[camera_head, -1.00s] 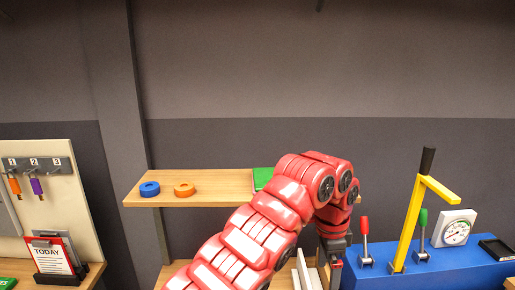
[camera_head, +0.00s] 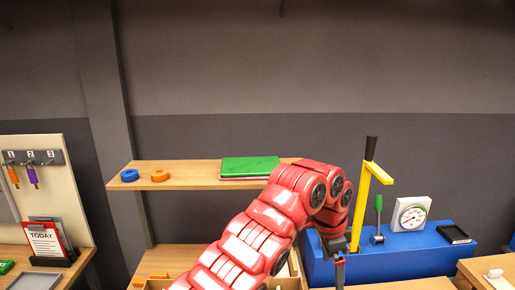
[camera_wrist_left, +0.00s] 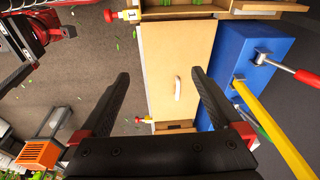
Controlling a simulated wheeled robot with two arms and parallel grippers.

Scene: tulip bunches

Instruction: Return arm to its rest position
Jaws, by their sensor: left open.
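My left arm is red and segmented and reaches up from the bottom middle of the head view. Its left gripper (camera_head: 338,250) points down in front of the left end of the blue box (camera_head: 400,260). In the left wrist view, the two black fingers of the left gripper (camera_wrist_left: 160,78) are wide apart with nothing between them. Below them are a wooden cabinet front with a pale handle (camera_wrist_left: 178,88) and the grey floor.
The blue box carries a yellow lever (camera_head: 363,205), a green-handled lever (camera_head: 378,215) and a gauge (camera_head: 410,216). A wall shelf (camera_head: 200,183) holds a green book (camera_head: 250,166), a blue ring (camera_head: 130,175) and an orange ring (camera_head: 160,175). A key board (camera_head: 45,185) stands at left.

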